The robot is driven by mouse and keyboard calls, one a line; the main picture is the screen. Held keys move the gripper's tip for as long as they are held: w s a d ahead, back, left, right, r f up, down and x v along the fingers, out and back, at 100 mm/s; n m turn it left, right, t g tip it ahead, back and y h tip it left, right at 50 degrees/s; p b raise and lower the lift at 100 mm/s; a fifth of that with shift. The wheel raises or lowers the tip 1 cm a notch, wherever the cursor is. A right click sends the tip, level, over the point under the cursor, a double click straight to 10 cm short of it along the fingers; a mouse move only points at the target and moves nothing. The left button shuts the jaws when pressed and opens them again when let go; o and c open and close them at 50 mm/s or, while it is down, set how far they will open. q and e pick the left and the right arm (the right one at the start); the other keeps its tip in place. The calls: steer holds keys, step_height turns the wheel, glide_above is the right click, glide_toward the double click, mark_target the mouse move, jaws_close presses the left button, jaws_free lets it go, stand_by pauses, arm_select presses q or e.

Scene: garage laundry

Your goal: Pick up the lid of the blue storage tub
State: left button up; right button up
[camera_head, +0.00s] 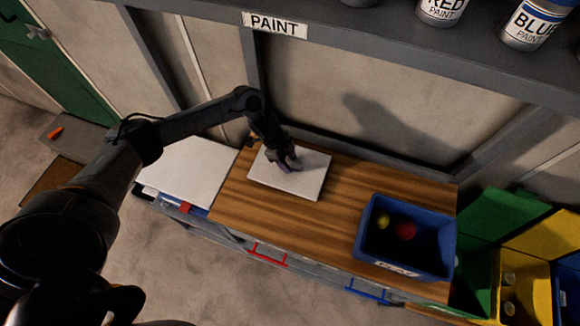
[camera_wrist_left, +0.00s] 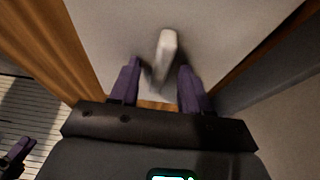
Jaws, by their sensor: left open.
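The tub's lid (camera_head: 308,180) is a pale rectangular panel lying flat on the left part of the wooden worktop. The blue storage tub (camera_head: 366,234) stands open at the right end, with a yellow and a red item inside. My left gripper (camera_head: 288,164) is over the lid, pointing down. In the left wrist view its purple fingers (camera_wrist_left: 158,86) are open, with the lid's light bar-shaped handle (camera_wrist_left: 168,45) ahead of and partly between them. Contact with the handle cannot be told. A dark, purple-tipped part at that view's lower left may be my right gripper (camera_wrist_left: 15,157).
The wooden worktop (camera_head: 265,205) is bare between lid and tub. A grey wall ledge runs close behind the lid. A shelf (camera_head: 360,35) with paint cans overhangs the back. Green and yellow bins (camera_head: 525,280) stand at right, and a white-topped unit (camera_head: 190,170) at left.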

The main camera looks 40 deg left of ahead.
arm_select(q)
jaws_close()
stand_by(0.4)
